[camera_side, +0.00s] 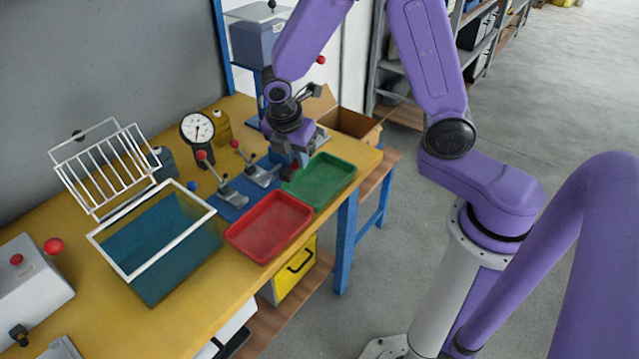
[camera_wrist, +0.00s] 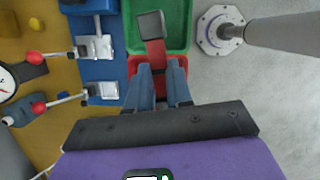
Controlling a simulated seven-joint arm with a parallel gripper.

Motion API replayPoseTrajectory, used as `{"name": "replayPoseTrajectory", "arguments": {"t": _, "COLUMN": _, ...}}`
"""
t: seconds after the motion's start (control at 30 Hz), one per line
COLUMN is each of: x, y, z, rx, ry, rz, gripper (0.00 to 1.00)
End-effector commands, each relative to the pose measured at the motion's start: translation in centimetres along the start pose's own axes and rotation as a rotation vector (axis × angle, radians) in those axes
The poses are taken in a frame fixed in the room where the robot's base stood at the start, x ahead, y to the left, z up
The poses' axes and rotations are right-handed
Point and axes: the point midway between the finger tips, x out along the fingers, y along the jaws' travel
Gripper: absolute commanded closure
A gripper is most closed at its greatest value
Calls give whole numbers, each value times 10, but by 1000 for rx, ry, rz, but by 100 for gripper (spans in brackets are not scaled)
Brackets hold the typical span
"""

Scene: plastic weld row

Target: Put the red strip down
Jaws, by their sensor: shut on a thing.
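My gripper (camera_wrist: 158,88) points down over the bench and is shut on the red strip (camera_wrist: 155,53). The strip sticks out beyond the fingertips, and a dark grey square piece (camera_wrist: 150,25) shows at its far end. In the wrist view the strip overlaps the green tray (camera_wrist: 178,32), with the red tray (camera_wrist: 183,62) behind the fingers. In the side view my gripper (camera_side: 294,160) is beside the far left end of the green tray (camera_side: 322,180). The strip is mostly hidden there. The red tray (camera_side: 268,228) looks empty.
A blue plate (camera_side: 232,208) with red-knobbed toggle clamps (camera_side: 228,190) lies left of the trays. A dial gauge (camera_side: 198,129) stands behind it. A teal water tank (camera_side: 165,260) and white wire rack (camera_side: 105,165) are further left. A cardboard box (camera_side: 350,124) is behind the green tray.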

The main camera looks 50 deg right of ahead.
Motion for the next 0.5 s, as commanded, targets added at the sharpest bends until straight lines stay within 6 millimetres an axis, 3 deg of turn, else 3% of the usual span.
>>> {"name": "replayPoseTrajectory", "arguments": {"t": 0.1, "x": 26, "y": 2, "z": 28, "rx": 61, "ry": -12, "rz": -10, "gripper": 100}}
{"name": "replayPoseTrajectory", "arguments": {"t": 0.3, "x": 64, "y": -1, "z": 66, "rx": 143, "ry": -8, "rz": -18, "gripper": 100}}
{"name": "replayPoseTrajectory", "arguments": {"t": 0.5, "x": 88, "y": -4, "z": 75, "rx": 169, "ry": -1, "rz": -23, "gripper": 100}}
